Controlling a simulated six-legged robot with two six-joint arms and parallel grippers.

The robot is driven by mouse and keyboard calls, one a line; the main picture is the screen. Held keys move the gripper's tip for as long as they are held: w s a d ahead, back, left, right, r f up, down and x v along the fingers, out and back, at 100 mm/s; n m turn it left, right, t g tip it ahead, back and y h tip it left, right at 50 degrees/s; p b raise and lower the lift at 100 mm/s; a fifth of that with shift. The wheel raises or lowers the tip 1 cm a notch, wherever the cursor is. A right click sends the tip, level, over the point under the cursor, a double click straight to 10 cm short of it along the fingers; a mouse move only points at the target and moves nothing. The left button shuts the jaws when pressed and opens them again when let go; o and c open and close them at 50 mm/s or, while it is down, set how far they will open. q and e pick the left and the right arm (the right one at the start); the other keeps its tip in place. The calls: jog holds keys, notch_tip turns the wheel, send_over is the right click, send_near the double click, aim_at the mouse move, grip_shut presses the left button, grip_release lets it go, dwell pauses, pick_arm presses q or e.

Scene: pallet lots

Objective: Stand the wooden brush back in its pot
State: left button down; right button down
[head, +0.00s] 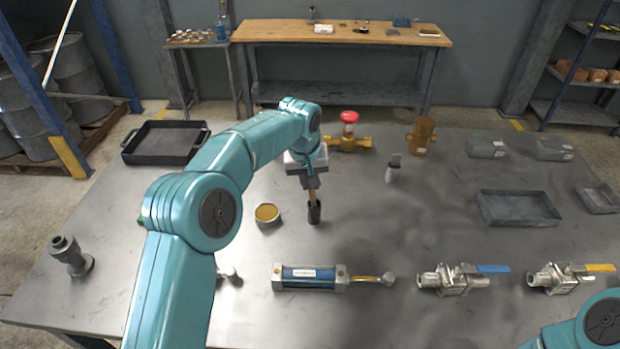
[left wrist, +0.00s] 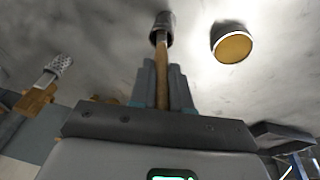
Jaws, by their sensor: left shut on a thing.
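The wooden brush (head: 312,195) is upright in the jaws of my left gripper (head: 311,184). Its wooden shaft also shows in the left wrist view (left wrist: 161,72), between the two fingers. My left gripper is shut on the shaft. The pot (head: 314,213) is a narrow dark cylinder on the grey table, directly below the gripper; it shows at the top of the left wrist view (left wrist: 164,24). The brush's lower end meets the pot's mouth; I cannot tell how deep it sits. My right arm shows at the bottom right, its gripper out of view.
A round tin (head: 267,214) with a yellow top stands close left of the pot. A blue cylinder (head: 310,277) lies in front. A red-topped brass valve (head: 348,130) and a small bottle (head: 393,169) stand behind.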

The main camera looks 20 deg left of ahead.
pick_arm(q)
jog(key=shift+s+b+x, duration=0.2)
jog(key=shift+b+x, duration=0.35)
jog(key=shift+x, duration=0.4)
jog(key=c, duration=0.5)
grip_release()
jog(key=p+v, duration=0.3)
jog(key=w+p+v, duration=0.1)
jog(key=p+v, duration=0.2)
jog(key=v, duration=0.1)
jog(key=w+p+v, duration=0.1)
jog(key=p+v, duration=0.2)
jog(key=p, duration=0.1)
jog(key=shift+d+r, duration=0.15)
jog(key=shift+r, duration=0.5)
jog(key=shift+w+f, duration=0.1)
